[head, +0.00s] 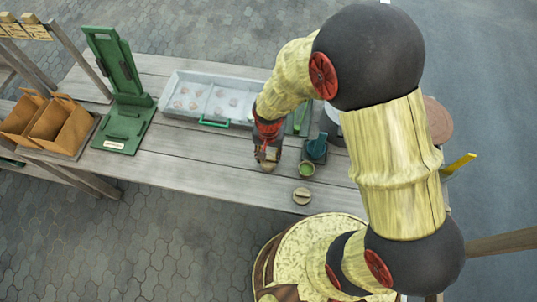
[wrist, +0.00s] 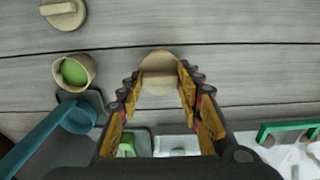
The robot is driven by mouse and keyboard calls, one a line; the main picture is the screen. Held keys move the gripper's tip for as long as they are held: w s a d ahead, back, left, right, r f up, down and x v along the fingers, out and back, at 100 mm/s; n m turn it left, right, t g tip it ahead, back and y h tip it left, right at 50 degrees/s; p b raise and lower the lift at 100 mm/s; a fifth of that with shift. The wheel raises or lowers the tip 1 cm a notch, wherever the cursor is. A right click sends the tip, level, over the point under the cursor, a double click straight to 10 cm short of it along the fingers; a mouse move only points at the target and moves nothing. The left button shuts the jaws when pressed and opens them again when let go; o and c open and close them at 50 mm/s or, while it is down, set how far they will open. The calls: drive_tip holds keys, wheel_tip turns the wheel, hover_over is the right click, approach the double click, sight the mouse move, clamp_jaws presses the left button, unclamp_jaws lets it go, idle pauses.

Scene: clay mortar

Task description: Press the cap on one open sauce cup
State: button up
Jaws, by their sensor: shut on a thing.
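A small tan cup (head: 306,170) with green sauce in its open top stands on the plank table; it also shows in the wrist view (wrist: 73,72). My gripper (head: 267,157) is left of the cup in the head view. In the wrist view its fingers (wrist: 158,90) are shut on the raised bar of a round tan cap (wrist: 158,60). The cap is apart from the cup; its height above the planks is hard to tell. A second tan cap (head: 302,195) lies on the table near the front edge, also in the wrist view (wrist: 65,13).
A blue scoop (wrist: 45,130) rests in a dark holder just behind the cup. A pale tray (head: 180,95) with a green handle lies behind my gripper. A green stand (head: 118,100) and brown paper bags (head: 45,120) are at left. Planks left of my gripper are clear.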

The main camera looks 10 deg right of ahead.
drive_tip(key=shift+f, duration=0.45)
idle(0.9)
drive_tip(key=o, duration=0.8)
drive_tip(key=o, duration=0.4)
drive_tip(key=shift+o, duration=0.5)
drive_tip(key=shift+r+p, duration=2.25)
drive_tip(key=shift+r, duration=0.8)
